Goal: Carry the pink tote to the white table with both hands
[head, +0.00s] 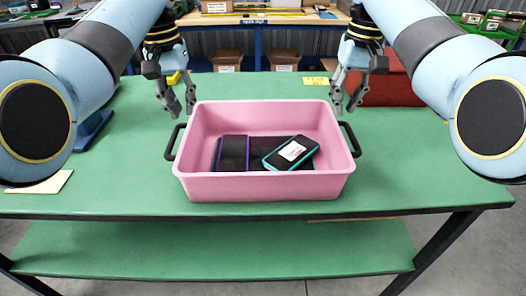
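The pink tote (262,188) stands upright on a green-topped table (110,190). It has a black handle at its left end (175,142) and another at its right end (350,140). Dark items lie inside it, among them a black device with a teal edge and a white label (291,150). My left gripper (181,112) is open and empty, above and behind the left handle. My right gripper (345,110) is open and empty, above and behind the right handle. Neither gripper touches the tote. No white table can be made out.
A red box (395,88) stands at the back right of the green table, behind my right gripper. A blue object (93,130) and a cream sheet (40,181) lie at the left. A yellow label (315,81) lies at the back. A workbench with cartons (285,61) stands beyond.

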